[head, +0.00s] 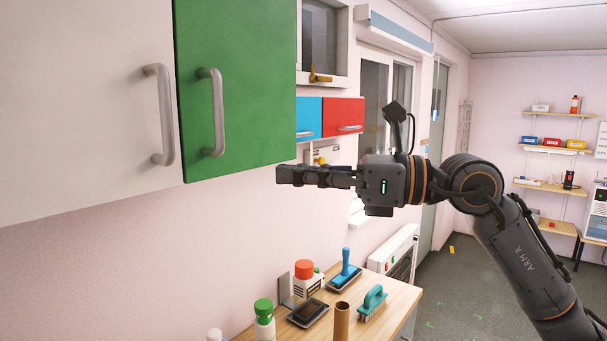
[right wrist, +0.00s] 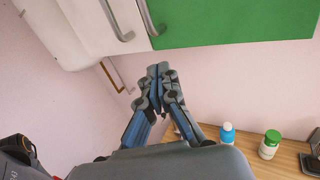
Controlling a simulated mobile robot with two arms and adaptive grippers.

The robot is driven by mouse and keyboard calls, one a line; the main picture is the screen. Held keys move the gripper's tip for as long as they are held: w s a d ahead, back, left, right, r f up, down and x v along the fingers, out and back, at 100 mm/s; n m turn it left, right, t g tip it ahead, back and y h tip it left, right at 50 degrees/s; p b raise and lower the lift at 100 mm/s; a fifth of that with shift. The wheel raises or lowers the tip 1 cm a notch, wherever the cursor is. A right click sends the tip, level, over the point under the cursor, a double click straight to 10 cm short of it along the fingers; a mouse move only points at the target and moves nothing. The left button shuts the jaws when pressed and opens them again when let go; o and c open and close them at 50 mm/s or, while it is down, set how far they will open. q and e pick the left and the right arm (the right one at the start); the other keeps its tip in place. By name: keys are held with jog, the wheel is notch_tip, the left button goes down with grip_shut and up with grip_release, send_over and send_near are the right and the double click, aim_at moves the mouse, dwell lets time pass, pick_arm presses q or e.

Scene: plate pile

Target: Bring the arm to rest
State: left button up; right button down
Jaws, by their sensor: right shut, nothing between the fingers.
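My right arm comes in from the lower right of the head view. Its gripper (head: 283,175) is shut and empty, pointing left, raised above the counter and near the lower edge of the green cabinet door (head: 235,85). In the right wrist view the gripper's fingers (right wrist: 158,70) are together with nothing between them, in front of the pink wall and the cabinets. My left gripper is not in view.
A white cabinet door (head: 85,110) is beside the green one. The wooden counter (head: 385,318) below holds a green-capped bottle (head: 264,322), a red-lidded jar (head: 304,280), a teal brush (head: 372,301) and a brown tube (head: 341,322). Open floor (head: 455,285) lies right of it.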

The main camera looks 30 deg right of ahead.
jog(key=shift+s+d, duration=0.15)
jog(key=shift+s, duration=0.05)
